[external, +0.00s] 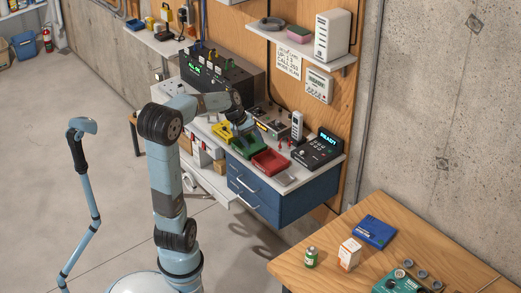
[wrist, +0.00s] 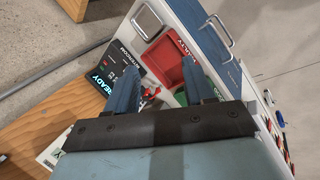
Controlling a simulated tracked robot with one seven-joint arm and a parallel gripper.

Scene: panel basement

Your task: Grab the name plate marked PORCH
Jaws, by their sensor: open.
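I cannot read the word PORCH in either view, so I cannot tell which thing is the name plate. My gripper (wrist: 161,68) is open and empty, its two dark blue fingers apart. In the external view my gripper (external: 245,128) hangs above the workbench, over the green tray (external: 247,147). The red tray (wrist: 177,68) lies beyond the fingertips in the wrist view, with lettering on its rim.
A black console with a READY display (external: 319,150) stands right of the red tray, beside a grey handset (external: 297,125). A yellow tray (external: 223,132) lies left of the green one. Blue drawers (external: 262,193) are below. A wooden table (external: 330,225) stands front right.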

